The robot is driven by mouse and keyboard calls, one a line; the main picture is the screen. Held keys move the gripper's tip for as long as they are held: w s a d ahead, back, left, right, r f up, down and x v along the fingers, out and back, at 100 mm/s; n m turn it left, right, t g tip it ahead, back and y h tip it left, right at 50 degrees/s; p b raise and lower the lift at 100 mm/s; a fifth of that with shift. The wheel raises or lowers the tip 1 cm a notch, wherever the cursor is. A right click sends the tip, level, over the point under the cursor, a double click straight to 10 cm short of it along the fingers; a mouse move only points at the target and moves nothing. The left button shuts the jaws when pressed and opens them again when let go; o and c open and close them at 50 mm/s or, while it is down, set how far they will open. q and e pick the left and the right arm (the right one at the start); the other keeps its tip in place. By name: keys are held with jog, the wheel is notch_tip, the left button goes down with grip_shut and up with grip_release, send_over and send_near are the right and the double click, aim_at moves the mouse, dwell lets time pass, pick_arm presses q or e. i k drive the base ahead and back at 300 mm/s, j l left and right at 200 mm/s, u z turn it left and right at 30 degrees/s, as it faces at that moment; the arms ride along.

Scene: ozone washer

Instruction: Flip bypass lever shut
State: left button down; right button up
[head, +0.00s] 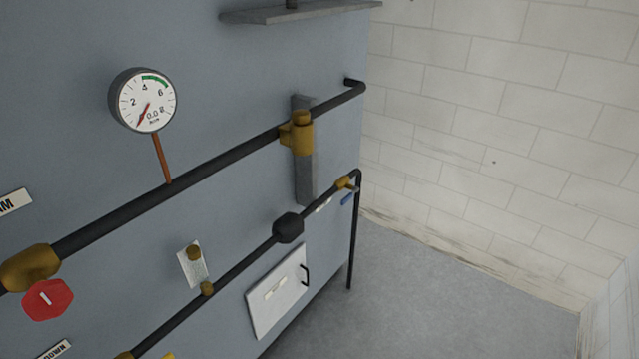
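A small blue lever (347,198) sits below a brass valve (344,183) near the right end of the lower dark pipe (243,264). On the upper dark pipe (220,158) is a brass fitting (301,118) with a long grey upright bar (305,178) at it; I cannot tell whether the bar is a handle or a bracket. I see no label naming either one as the bypass lever. Neither of my grippers is in view.
A gauge (147,100) reads near zero on the grey-blue panel (230,90). A red knob (47,299) and brass valve (30,267) are at left. A white hatch (276,292) is below the pipes. A shelf (300,12) juts out above. The floor (440,300) at right is clear.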

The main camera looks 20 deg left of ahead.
aim_at(346, 198)
jog(key=i+u, duration=0.35)
jog(key=i+z, duration=0.3)
jog(key=i, duration=0.15)
jog(key=i+j+z, duration=0.1)
jog(key=i+z, duration=0.15)
jog(key=i, duration=0.15)
jog(key=i+j+z, duration=0.15)
jog(key=i+z, duration=0.15)
jog(key=i, duration=0.15)
